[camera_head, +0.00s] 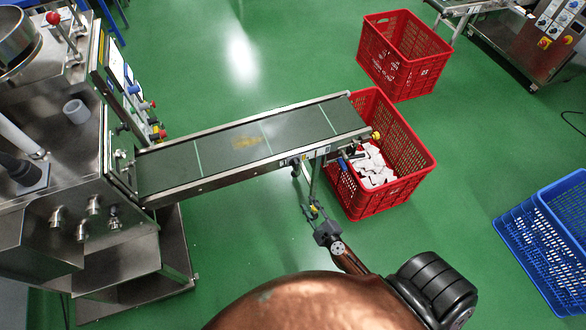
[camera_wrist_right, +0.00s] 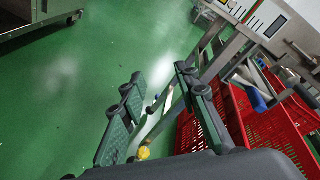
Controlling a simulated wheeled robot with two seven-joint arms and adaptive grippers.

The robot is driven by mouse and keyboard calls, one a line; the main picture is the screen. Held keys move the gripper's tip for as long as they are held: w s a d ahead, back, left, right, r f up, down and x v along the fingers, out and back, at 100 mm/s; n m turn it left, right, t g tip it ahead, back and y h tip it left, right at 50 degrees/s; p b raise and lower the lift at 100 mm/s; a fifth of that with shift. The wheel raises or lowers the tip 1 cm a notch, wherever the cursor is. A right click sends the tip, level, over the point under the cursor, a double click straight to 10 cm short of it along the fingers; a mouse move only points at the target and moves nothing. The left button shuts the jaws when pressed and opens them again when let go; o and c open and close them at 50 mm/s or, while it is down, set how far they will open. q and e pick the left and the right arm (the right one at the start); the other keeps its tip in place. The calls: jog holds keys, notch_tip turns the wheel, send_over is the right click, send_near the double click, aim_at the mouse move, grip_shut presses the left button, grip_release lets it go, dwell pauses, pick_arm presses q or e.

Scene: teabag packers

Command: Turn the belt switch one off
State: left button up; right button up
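The conveyor belt (camera_head: 215,157) runs from the steel packing machine to a red crate. A small control box (camera_head: 312,153) sits on its near side rail, with a dark part (camera_head: 296,162) beside it. I cannot make out which part is belt switch one or its setting. In the wrist view a pale panel with a dark display (camera_wrist_right: 277,25) shows at upper right. My right gripper (camera_head: 311,208) is below the conveyor's near side, apart from the control box. In the wrist view its fingers (camera_wrist_right: 158,76) are spread with nothing between them. My left gripper is out of view.
The red crate (camera_head: 408,150) with white teabags (camera_head: 374,168) stands under the belt's end. Another red crate (camera_head: 403,82) is behind it, and blue crates (camera_head: 515,236) are at right. A conveyor leg stands close to my right gripper. Green floor is clear between the crates.

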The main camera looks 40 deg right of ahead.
aim_at(297, 166)
jog(key=w+r+m+t+h+b, duration=0.2)
jog(key=w+r+m, duration=0.2)
jog(key=r+m, duration=0.65)
jog(key=shift+n, duration=0.45)
jog(key=w, duration=0.2)
jog(key=w+d+r, duration=0.1)
jog(key=w, duration=0.1)
jog(key=w+r, duration=0.1)
jog(key=w, duration=0.1)
jog(key=shift+w+d+r+b, duration=0.1)
jog(key=shift+w+d+b, duration=0.15)
jog(key=shift+d+b, duration=0.1)
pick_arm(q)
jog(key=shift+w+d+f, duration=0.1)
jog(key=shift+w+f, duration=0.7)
pick_arm(e)
jog(key=shift+w+d, duration=0.15)
jog(key=shift+w, duration=0.4)
jog(key=shift+c, duration=0.6)
grip_shut()
